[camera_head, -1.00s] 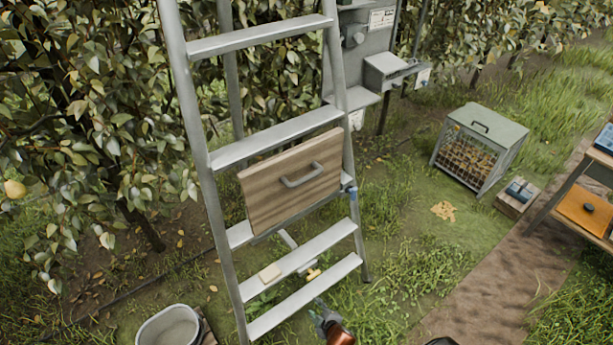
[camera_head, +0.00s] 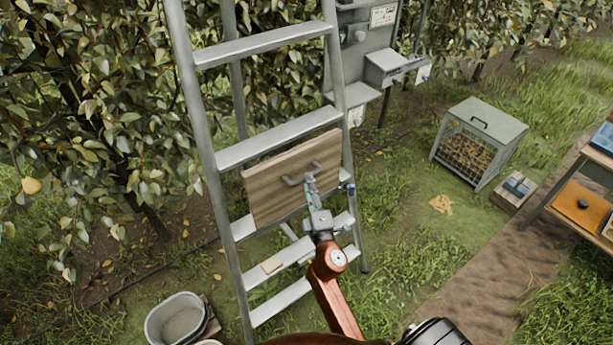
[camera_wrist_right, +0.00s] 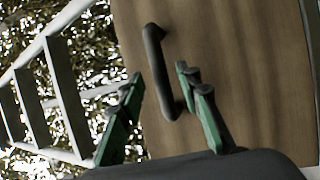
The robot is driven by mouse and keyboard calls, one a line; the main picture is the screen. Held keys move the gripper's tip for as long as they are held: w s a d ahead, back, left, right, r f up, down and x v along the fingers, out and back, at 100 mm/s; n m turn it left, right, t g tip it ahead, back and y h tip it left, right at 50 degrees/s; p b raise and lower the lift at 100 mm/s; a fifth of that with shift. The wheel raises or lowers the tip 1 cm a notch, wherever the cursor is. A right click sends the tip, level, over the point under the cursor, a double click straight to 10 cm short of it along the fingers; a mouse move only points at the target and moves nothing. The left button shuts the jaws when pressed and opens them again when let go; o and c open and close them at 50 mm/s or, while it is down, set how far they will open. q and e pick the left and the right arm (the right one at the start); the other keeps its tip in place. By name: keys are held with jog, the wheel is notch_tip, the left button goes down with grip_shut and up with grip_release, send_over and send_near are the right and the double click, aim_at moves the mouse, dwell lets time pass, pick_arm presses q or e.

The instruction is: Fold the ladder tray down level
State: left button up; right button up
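The ladder tray (camera_head: 268,190) is a wooden board on the grey metal ladder (camera_head: 217,200). It stands steeply tilted, nearly flat against the ladder's front. A grey bar handle (camera_head: 291,182) is on its face; the gripper hides part of it. My right gripper (camera_head: 309,180) is in front of the handle. In the right wrist view the green fingers of the gripper (camera_wrist_right: 159,76) are apart, with the dark handle (camera_wrist_right: 152,42) showing between them against the board (camera_wrist_right: 245,80). I see no finger closed on the handle. My left gripper is not in view.
A grey bucket (camera_head: 178,318) stands left of the ladder's foot. A grey cabinet (camera_head: 360,60) is behind the ladder. A mesh-sided crate (camera_head: 478,140) stands on the grass at right, near a wooden table (camera_head: 572,165). Leafy trees (camera_head: 90,120) fill the left.

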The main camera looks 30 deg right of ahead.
jog(key=shift+x, duration=1.75)
jog(key=shift+c, duration=0.7)
grip_shut()
